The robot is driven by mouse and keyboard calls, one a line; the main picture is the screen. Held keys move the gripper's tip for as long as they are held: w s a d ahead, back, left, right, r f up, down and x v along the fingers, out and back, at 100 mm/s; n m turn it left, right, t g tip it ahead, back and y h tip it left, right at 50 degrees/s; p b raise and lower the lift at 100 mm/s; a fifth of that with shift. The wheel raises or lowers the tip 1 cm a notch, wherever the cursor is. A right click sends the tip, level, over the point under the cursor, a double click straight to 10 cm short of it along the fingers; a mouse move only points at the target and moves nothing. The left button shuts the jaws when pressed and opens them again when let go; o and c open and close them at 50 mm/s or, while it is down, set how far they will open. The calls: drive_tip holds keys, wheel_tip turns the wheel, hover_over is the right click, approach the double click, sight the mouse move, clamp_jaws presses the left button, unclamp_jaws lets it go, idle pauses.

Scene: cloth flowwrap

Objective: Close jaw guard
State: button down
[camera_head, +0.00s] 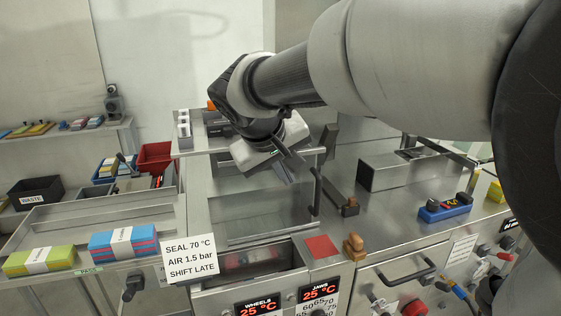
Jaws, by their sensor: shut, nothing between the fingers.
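The jaw guard appears to be the clear panel (240,200) in a metal frame on the wrapping machine, behind the JAWS display (319,291). A black bar handle (316,191) stands at the panel's right edge. Whether the guard is fully open or partly down I cannot tell. My gripper (291,176) is shut and empty, pointing down and to the right over the panel's upper right part, a little above and left of the handle. It looks apart from the handle. My wrist and gripper hide part of the frame's top edge.
A red square pad (321,246) and a brown block (354,246) lie right of the open well (250,265). A metal box (410,169) and a blue holder (444,209) stand further right. Cloth packs (122,242) and a sign (190,260) stand at front left.

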approach(295, 192)
wheel_tip(295, 192, down, 4)
drive_tip(key=s+d, duration=0.1)
drive_tip(key=d, duration=0.2)
drive_tip(key=w+d, duration=0.1)
drive_tip(key=d, duration=0.1)
drive_tip(key=shift+w+d+r, duration=0.2)
drive_tip(key=shift+w+r, duration=0.05)
drive_tip(key=shift+r, duration=0.15)
drive_tip(key=w+d+p, duration=0.3)
drive_tip(key=d+p, duration=0.1)
drive_tip(key=d, duration=0.8)
drive_tip(key=w+d+p, duration=0.4)
drive_tip(key=d, duration=0.8)
drive_tip(key=shift+p, duration=0.3)
drive_tip(key=shift+d+r, duration=0.1)
drive_tip(key=shift+s, duration=0.1)
